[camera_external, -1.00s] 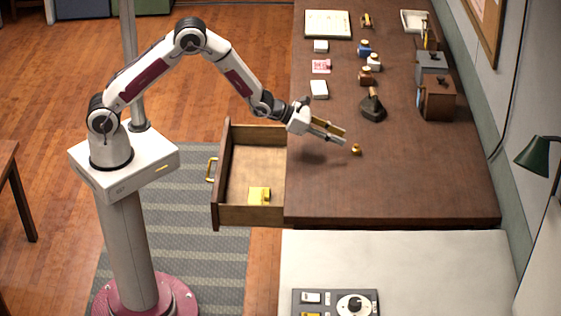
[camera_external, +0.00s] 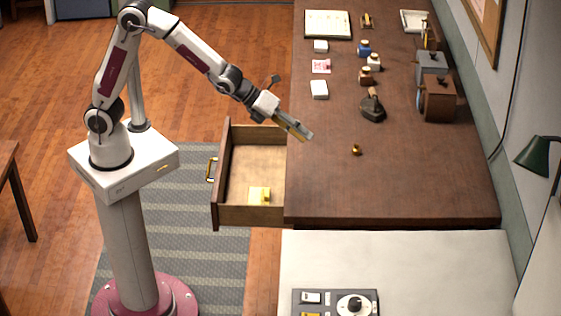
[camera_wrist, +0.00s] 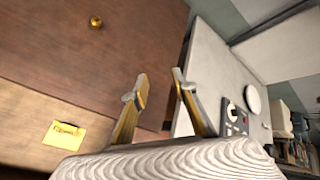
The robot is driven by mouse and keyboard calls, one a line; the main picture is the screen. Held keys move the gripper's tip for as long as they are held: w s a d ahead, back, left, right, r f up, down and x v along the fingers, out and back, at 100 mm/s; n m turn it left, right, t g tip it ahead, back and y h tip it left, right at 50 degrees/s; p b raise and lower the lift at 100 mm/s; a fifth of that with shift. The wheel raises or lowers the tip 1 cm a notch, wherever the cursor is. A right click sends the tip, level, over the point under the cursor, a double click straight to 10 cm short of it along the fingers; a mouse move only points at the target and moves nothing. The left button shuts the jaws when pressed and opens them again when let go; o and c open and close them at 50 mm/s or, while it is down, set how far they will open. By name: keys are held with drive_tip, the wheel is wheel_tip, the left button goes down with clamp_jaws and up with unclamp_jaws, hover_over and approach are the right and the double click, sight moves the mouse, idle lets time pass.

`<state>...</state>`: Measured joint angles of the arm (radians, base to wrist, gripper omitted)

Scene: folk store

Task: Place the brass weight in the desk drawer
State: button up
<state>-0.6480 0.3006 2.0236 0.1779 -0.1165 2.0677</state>
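The small brass weight (camera_external: 356,149) stands on the dark wooden desk top (camera_external: 400,185), and it also shows at the upper left of the wrist view (camera_wrist: 96,23). The desk drawer (camera_external: 224,190) is pulled open on the desk's left side. My gripper (camera_external: 305,135) is above the desk's left edge, to the left of the weight and apart from it. In the wrist view its two fingers (camera_wrist: 158,90) are spread with nothing between them.
A yellow object (camera_external: 259,195) lies in the drawer, and the wrist view shows it too (camera_wrist: 64,135). The desk around the weight is clear.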

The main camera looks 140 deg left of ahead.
drive_tip(key=s+d+r+n+h, duration=0.1)
drive_tip(key=s+d+r+n, duration=0.15)
drive_tip(key=d, duration=0.55)
drive_tip(key=s+d+r+n+h, duration=0.1)
drive_tip(key=s+d+r+n, duration=0.1)
drive_tip(key=s+d+n, duration=0.35)
drive_tip(key=s+d+r+n+h, duration=0.1)
drive_tip(key=d+r, duration=0.2)
drive_tip(key=d, duration=0.7)
drive_tip(key=s+d+f+n+g+h, duration=0.1)
drive_tip(key=s+d+n, duration=0.3)
drive_tip(key=s+d, duration=0.3)
drive_tip(key=s+d+f+n+g+h, duration=0.1)
drive_tip(key=s+d+n, duration=0.4)
drive_tip(key=s, duration=0.8)
drive_tip(key=d+g+h, duration=0.1)
drive_tip(key=d, duration=0.1)
drive_tip(key=shift+d, duration=0.3)
drive_tip(key=shift+f, duration=0.1)
drive_tip(key=o, duration=0.4)
drive_tip(key=shift+w, duration=0.1)
